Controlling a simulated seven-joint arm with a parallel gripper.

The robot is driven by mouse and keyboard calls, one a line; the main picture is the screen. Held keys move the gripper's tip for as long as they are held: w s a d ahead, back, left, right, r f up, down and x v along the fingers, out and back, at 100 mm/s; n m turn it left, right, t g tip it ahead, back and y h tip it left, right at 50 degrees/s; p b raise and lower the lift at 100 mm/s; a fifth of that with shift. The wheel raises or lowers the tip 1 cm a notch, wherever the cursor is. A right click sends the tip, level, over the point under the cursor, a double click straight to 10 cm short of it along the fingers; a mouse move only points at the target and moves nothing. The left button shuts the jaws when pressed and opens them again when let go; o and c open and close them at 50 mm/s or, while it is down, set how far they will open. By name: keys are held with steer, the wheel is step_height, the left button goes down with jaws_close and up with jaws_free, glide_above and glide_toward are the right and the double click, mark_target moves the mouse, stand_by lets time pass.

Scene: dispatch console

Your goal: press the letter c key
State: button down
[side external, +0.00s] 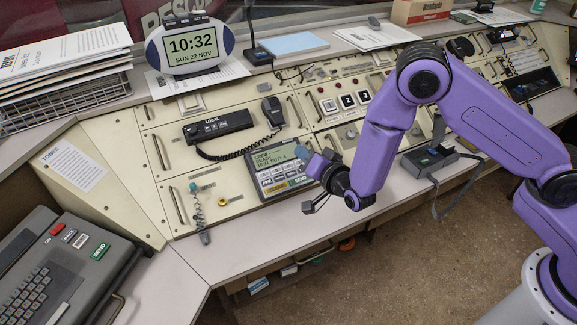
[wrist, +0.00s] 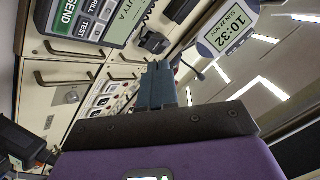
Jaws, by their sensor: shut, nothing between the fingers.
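The grey keyboard unit (side external: 60,270) sits at the lower left in the side view, with rows of small dark keys (side external: 35,297). The letters on them are too small to read, so I cannot tell which key is c. The unit does not show in the wrist view. My gripper (side external: 302,153) is well to the right of it, over the console by the keypad panel with a small screen (side external: 282,163). The wrist view shows its blue-grey fingers (wrist: 158,82) together and empty. I cannot tell whether the fingertips touch the panel.
A radio (side external: 218,126) with a coiled cord and handset (side external: 272,110) lies left of my gripper. A clock (side external: 190,45) stands behind. A wire tray with papers (side external: 65,104) is behind the keyboard unit.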

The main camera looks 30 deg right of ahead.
mark_target(288, 166)
steer(key=shift+w+f, duration=0.8)
steer(key=shift+f, duration=0.45)
steer(key=shift+w+f, duration=0.8)
steer(key=shift+f, duration=0.4)
steer(key=shift+w+f, duration=0.8)
steer(key=shift+f, duration=0.45)
steer(key=shift+f, duration=0.1)
steer(key=shift+w+f, duration=0.25)
steer(key=shift+w+f, duration=0.1)
steer(key=shift+f, duration=0.1)
steer(key=shift+r, duration=0.1)
steer(key=shift+s+r, duration=0.4)
steer(key=shift+r, duration=0.1)
stand_by(0.3)
